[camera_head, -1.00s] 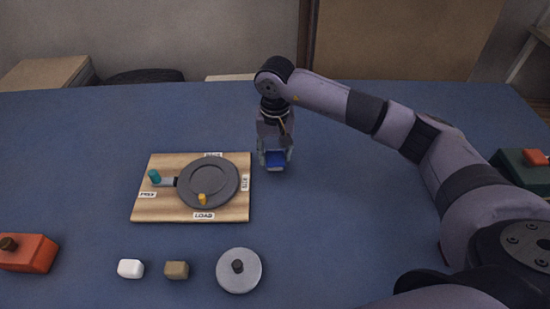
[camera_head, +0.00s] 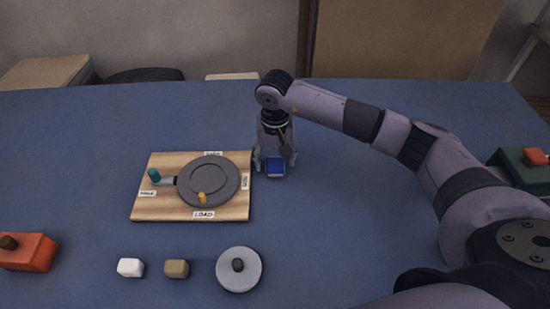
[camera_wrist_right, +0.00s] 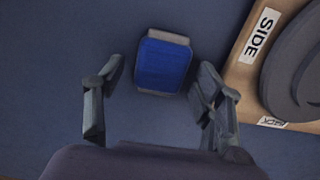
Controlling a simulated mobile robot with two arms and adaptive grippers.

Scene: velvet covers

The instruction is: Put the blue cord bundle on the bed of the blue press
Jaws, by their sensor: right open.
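The blue cord bundle (camera_head: 276,168) is a small blue block with pale grey ends, on the blue table just right of the wooden board. My right gripper (camera_head: 275,164) is open, pointing down at it from behind. In the right wrist view the bundle (camera_wrist_right: 163,64) sits between the spread fingertips of the right gripper (camera_wrist_right: 161,72), with a gap on each side. No blue press can be made out. My left gripper is not in view.
The wooden board (camera_head: 150,205) carries a grey turntable (camera_head: 208,180), a teal knob, a yellow peg and labels. White (camera_head: 130,267) and tan (camera_head: 176,269) blocks, a grey knobbed disc (camera_head: 240,272) and an orange box (camera_head: 28,252) are in front. A dark green box (camera_head: 520,172) stands right.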

